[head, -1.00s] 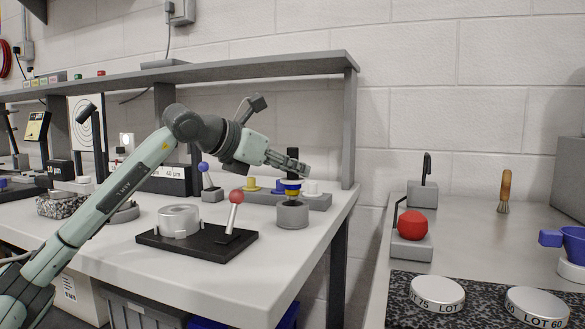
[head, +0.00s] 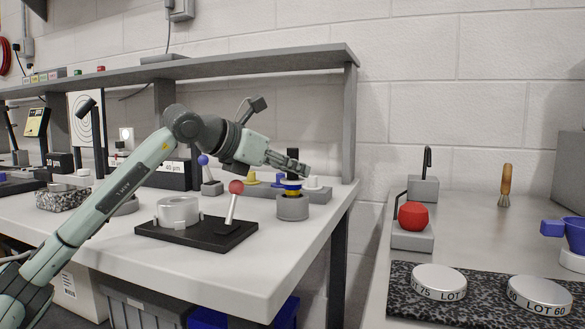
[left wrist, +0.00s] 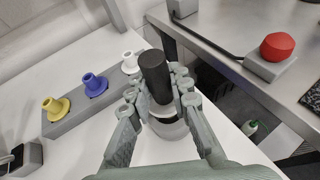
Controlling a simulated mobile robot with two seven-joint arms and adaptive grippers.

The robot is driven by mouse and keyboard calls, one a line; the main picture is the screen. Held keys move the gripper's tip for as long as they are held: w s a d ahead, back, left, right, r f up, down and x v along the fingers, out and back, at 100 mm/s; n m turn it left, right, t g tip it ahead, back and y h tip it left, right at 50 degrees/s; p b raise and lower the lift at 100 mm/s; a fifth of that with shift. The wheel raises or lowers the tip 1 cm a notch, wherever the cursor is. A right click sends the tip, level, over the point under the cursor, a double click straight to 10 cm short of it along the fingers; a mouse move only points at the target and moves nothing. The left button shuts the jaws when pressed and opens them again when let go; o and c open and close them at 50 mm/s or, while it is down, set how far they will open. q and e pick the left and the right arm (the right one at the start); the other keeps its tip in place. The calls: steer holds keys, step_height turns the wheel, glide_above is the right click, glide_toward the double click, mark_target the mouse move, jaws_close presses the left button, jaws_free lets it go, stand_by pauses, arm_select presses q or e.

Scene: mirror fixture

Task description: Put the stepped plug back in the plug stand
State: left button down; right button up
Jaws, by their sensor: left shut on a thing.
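In the left wrist view the black handle (left wrist: 154,75) stands between the two fingers of the left gripper (left wrist: 160,100), with part of the grey stand (left wrist: 168,128) below. My right gripper is not in view.
A grey bar (left wrist: 75,119) with yellow, blue and white flanged pegs lies behind the stand. A black plate (head: 190,236) with a clear ring and red-balled lever (head: 236,188) lies to the left. The bench's right edge is close, with a gap before the other counter (head: 470,222).

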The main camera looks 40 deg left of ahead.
arm_select(q)
steer(key=shift+f+b, duration=0.3)
steer(key=shift+f, duration=0.1)
steer(key=c, duration=1.3)
jaws_free()
steer(key=v, duration=1.2)
